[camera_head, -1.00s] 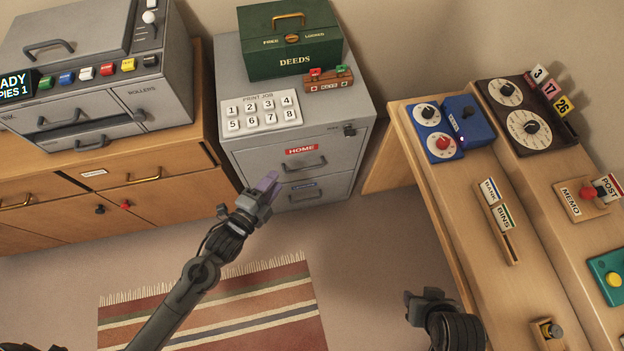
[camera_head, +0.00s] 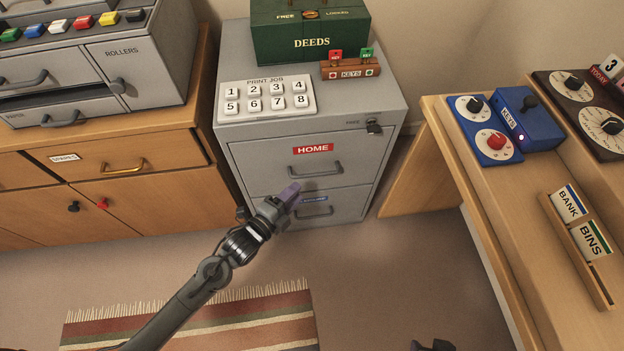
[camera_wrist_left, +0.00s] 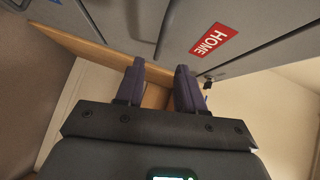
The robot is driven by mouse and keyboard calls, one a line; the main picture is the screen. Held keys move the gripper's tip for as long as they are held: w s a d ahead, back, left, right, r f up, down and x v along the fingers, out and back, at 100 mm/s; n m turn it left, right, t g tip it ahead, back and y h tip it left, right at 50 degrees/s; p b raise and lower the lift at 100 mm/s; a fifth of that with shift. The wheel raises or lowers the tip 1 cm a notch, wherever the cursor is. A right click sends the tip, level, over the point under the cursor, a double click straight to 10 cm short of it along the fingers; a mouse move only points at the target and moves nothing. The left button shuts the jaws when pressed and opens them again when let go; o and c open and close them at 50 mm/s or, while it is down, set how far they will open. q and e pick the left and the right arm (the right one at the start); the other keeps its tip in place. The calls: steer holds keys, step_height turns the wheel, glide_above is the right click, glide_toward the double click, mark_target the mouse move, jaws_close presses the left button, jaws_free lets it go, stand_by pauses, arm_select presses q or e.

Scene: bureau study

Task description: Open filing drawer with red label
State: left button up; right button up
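The grey filing cabinet (camera_head: 238,158) has two drawers, and both look closed. The upper drawer (camera_head: 260,172) carries the red HOME label (camera_head: 313,149) with a grey bar handle (camera_head: 318,169) below it. The lower drawer has a blue label (camera_head: 314,198) and its own handle (camera_head: 314,212). My left gripper (camera_head: 290,192) is in front of the cabinet, below and left of the upper handle in the picture. In the left wrist view its fingers (camera_wrist_left: 160,75) are apart and empty, with the red label (camera_wrist_left: 213,40) ahead. My right gripper (camera_head: 435,346) barely shows at the bottom edge.
A lock (camera_head: 374,126) is at the cabinet's upper right. The green DEEDS box (camera_head: 311,36), key rack (camera_head: 350,70) and number pad (camera_head: 265,97) stand on top. A wooden sideboard (camera_head: 155,190) is left, a desk (camera_head: 500,205) right. The floor in front is clear except for a rug (camera_head: 230,325).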

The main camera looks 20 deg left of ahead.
arm_select(q)
steer(key=b+x, duration=0.2)
steer(key=x, duration=0.6)
steer(key=shift+w+b, duration=0.25)
steer(key=shift+b, duration=0.05)
steer(key=shift+d, duration=0.15)
steer(key=shift+c, duration=0.3)
jaws_close()
